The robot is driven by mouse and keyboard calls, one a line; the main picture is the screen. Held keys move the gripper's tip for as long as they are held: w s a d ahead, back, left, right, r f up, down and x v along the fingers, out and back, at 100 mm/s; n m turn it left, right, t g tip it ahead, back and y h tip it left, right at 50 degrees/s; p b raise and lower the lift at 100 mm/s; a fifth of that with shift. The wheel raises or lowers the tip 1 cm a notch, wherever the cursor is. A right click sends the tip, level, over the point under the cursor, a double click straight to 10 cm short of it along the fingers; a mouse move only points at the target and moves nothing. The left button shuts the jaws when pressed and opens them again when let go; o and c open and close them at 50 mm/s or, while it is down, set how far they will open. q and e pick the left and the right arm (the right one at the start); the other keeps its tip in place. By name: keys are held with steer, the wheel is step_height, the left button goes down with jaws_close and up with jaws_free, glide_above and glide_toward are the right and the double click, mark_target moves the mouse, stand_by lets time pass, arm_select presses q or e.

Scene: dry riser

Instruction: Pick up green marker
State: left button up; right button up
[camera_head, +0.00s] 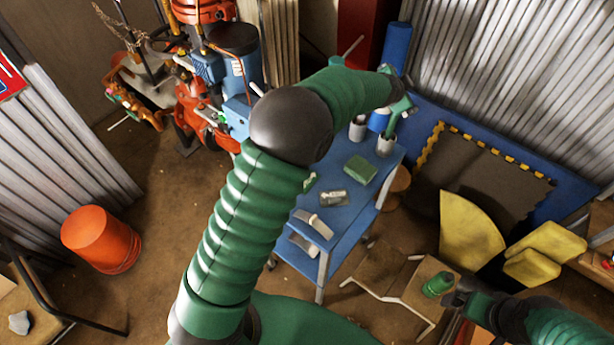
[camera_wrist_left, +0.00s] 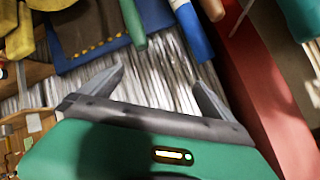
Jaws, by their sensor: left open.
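A green stick-like thing, seemingly the green marker (camera_head: 396,118), stands tilted in a white cup (camera_head: 385,147) at the back of the blue table. A green rod also shows at the top of the left wrist view (camera_wrist_left: 133,22), beyond the left-hand fingertip. My left arm reaches over the table; its hand is near the marker's top in the head view. My left gripper (camera_wrist_left: 158,88) is open, with only the corrugated wall seen between its fingers. My right gripper (camera_head: 455,295) is at the lower right, beside a green cylinder (camera_head: 438,284); its fingers are unclear.
The blue table (camera_head: 340,228) also carries a green block (camera_head: 360,170), a second cup (camera_head: 358,128) and several small items. A blue cylinder (camera_head: 396,47) and a red panel (camera_head: 366,32) stand behind. Yellow pieces (camera_head: 470,232) lie at right. An orange bucket (camera_head: 100,240) stands on the floor.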

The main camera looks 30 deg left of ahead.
arm_select(q)
steer(key=s+a+f+m+g, duration=0.2)
steer(key=s+a+m+g, duration=0.5)
steer(key=s, duration=0.5)
steer(key=s+a+f+m+g, duration=0.35)
steer(key=s+a, duration=0.55)
steer(key=s, duration=0.3)
steer(key=shift+m+g, duration=0.25)
steer(key=shift+g, duration=0.1)
steer(key=f, duration=1)
steer(key=shift+s+d+f, duration=0.1)
steer(key=shift+s+d, duration=0.05)
steer(key=shift+d, duration=0.05)
steer(key=f, duration=0.6)
steer(key=shift+s+a, duration=0.15)
steer(key=shift+a, duration=0.05)
steer(key=c, duration=1.5)
steer(key=shift+o, duration=0.2)
steer(key=shift+r, duration=0.15)
